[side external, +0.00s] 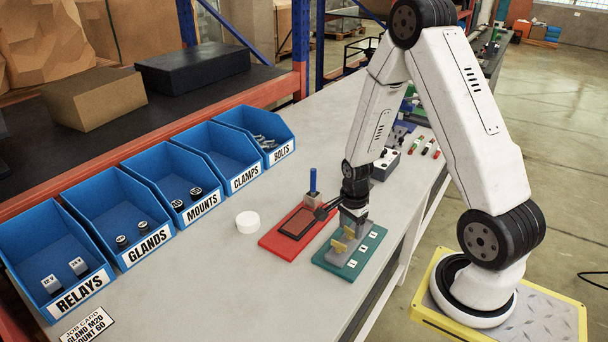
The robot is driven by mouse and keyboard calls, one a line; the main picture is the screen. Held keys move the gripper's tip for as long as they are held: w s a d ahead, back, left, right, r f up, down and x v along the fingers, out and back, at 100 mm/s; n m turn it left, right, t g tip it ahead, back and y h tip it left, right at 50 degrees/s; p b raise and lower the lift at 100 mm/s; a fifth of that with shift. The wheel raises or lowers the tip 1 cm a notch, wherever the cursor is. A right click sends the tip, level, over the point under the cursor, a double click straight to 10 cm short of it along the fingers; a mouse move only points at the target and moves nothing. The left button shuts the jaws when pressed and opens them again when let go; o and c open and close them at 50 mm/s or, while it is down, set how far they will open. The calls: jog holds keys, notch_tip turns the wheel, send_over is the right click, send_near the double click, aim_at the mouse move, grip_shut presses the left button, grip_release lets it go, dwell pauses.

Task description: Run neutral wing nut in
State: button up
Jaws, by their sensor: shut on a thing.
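A teal-green plate (368,254) lies on the bench with a grey stepped block (341,262) on it and small white labels along its right side. Brass-coloured wing nuts (338,247) show on the block. My gripper (353,221) points straight down over the far end of the block. It is shut at the farthest post, on what looks like the neutral wing nut. The fingers mostly hide this nut, and I cannot tell how far down its thread it sits.
A red plate (270,241) with a dark rectangular pad (299,223) and a blue-handled tool (313,181) lies close left of the teal plate. A white round puck (248,222) is farther left. Blue labelled bins (130,252) line the back. Bench between is clear.

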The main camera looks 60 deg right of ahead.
aim_at(350, 229)
jog(key=m, duration=0.5)
jog(key=shift+w+r+m, duration=0.1)
jog(key=shift+m, duration=0.2)
jog(key=m, duration=0.5)
jog(key=shift+m, duration=0.4)
jog(key=o, duration=1.3)
jog(key=shift+r, duration=0.1)
jog(key=shift+r, duration=3.8)
